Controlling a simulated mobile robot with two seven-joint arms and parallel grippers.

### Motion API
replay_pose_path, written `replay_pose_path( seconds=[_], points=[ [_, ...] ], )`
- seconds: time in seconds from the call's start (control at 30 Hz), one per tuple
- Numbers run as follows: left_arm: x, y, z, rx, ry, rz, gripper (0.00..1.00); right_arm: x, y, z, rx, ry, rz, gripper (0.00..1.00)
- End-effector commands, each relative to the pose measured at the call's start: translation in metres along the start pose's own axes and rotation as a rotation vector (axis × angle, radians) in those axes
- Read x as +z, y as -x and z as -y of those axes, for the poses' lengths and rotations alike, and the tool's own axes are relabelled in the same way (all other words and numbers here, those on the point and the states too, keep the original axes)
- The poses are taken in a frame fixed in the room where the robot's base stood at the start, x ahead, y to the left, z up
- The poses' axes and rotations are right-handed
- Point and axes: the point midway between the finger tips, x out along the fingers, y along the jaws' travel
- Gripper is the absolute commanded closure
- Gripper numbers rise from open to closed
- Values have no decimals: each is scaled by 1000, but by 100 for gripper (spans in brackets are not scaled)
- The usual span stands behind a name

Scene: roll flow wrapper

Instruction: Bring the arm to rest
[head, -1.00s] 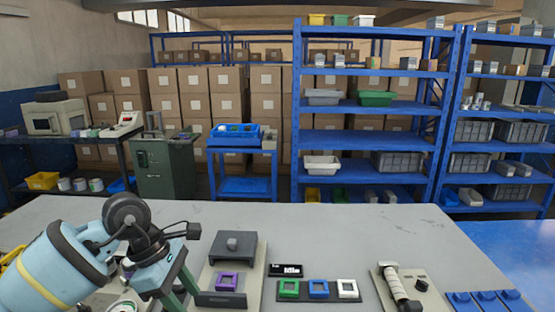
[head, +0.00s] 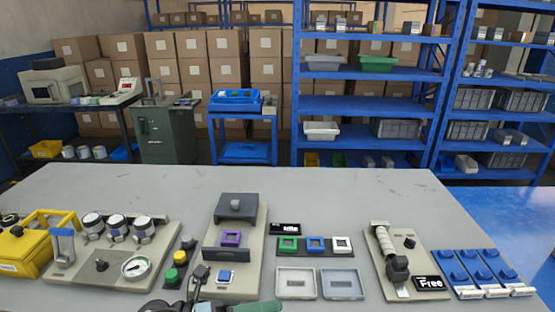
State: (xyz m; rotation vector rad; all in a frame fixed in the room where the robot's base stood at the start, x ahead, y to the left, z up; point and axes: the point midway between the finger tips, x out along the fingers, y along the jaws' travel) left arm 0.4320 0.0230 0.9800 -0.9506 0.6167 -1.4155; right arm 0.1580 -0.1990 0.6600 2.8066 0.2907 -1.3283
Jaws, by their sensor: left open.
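My left gripper (head: 262,306) shows only in part at the bottom edge of the head view, low in front of the bench (head: 330,190). One green finger points right, just below the grey-and-beige machine (head: 238,205). A small black camera part (head: 200,273) of my arm rises beside it, in front of the machine's lower left. The gripper is open, and I see nothing in it. Most of my left arm is below the picture. My right gripper is out of view.
The machine holds a purple square frame (head: 231,238). Green (head: 288,244), blue and white frames sit to its right, above two shallow trays (head: 296,284). A roller unit (head: 385,262) and blue blocks (head: 480,270) stand right; a valve panel (head: 125,250) stands left. The back of the bench is clear.

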Motion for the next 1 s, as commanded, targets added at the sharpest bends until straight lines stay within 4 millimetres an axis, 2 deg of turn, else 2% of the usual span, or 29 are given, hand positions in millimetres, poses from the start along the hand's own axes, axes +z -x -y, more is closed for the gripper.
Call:
replay_pose_path(
  seconds=[0.13,0.27,0.37,0.47,0.57,0.73,0.8,0.9,1.0],
  points=[
    [-3,17,-6,-36,308,295,55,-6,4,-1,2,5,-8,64],
    [-12,45,-23,-46,584,547,55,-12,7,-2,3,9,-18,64],
    [-28,73,-41,-42,799,741,55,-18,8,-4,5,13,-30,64],
    [-53,105,-60,-31,1016,935,55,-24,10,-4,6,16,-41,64],
    [-90,138,-78,-13,1232,1130,55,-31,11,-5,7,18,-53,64],
    [-174,193,-96,34,1587,1460,55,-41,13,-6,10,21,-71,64],
    [-212,212,-97,53,1717,1585,55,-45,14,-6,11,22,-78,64],
    [-258,231,-94,80,1862,1729,55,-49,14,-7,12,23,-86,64],
    [-290,242,-88,99,1960,1827,55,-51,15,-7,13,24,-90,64]
  ],
)
